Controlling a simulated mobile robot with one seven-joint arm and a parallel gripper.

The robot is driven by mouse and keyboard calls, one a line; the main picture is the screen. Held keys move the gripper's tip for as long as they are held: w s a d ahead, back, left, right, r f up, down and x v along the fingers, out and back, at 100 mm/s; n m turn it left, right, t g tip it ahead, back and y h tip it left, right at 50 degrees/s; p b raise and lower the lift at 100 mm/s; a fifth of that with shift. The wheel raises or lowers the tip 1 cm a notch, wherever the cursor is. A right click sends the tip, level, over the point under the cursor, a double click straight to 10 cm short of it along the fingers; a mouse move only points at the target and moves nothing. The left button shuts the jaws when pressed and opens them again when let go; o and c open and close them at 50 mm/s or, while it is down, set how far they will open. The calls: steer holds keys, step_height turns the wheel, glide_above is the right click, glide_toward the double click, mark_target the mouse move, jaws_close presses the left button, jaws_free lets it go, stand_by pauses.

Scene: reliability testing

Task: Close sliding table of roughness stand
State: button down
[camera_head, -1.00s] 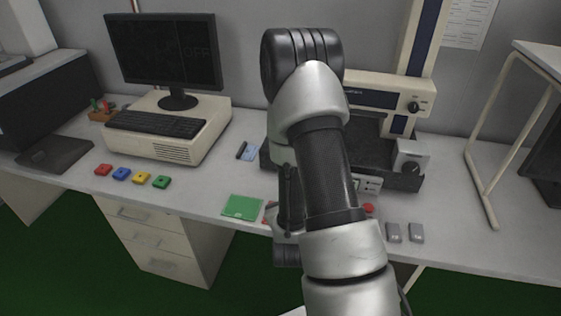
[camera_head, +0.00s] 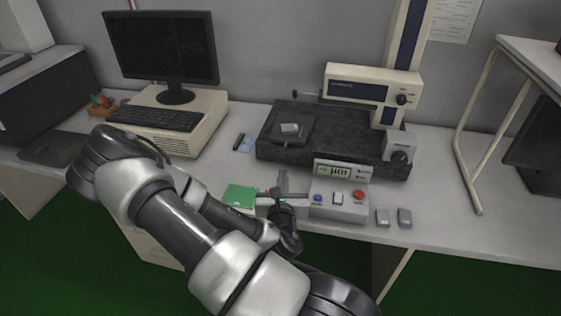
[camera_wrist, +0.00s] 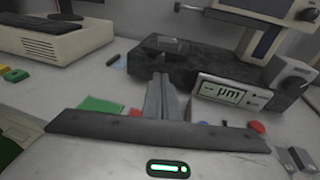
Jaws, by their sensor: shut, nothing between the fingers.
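The roughness stand has a dark granite base (camera_head: 345,150), a cream drive unit (camera_head: 345,89) and a blue-and-cream column (camera_head: 407,35). Its sliding table (camera_head: 310,124), a dark square plate with a small grey block (camera_head: 290,129) on it, sits at the base's left end. The table also shows in the wrist view (camera_wrist: 182,43), above my fingers. My gripper (camera_head: 283,176) is shut and empty, in front of the base's front left side and apart from the table. Its closed fingers (camera_wrist: 160,92) point toward the stand in the wrist view.
A control box (camera_head: 338,205) with a display and buttons stands close right of my gripper. A green pad (camera_head: 240,196) lies to its left. A blue card (camera_head: 246,144) lies left of the base. Two grey blocks (camera_head: 394,217) lie at the front right.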

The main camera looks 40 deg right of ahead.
steer(key=shift+w+d+f+b, duration=0.8)
steer(key=shift+w+b, duration=0.35)
steer(key=shift+b, duration=1.75)
steer(key=b, duration=0.3)
glide_toward(289, 141)
steer(key=shift+w+a+f, duration=0.4)
steer(key=shift+w+f, duration=0.35)
steer(key=shift+w, duration=0.1)
steer(key=w+d, duration=0.2)
steer(key=d, duration=0.1)
steer(key=w+d+b, duration=0.1)
steer(key=w+d, duration=0.2)
steer(key=shift+w+d+f, duration=0.1)
steer(key=shift+w+d, duration=0.15)
steer(key=shift+r, duration=0.3)
steer(key=shift+d+r, duration=0.1)
steer(key=shift+d, duration=0.05)
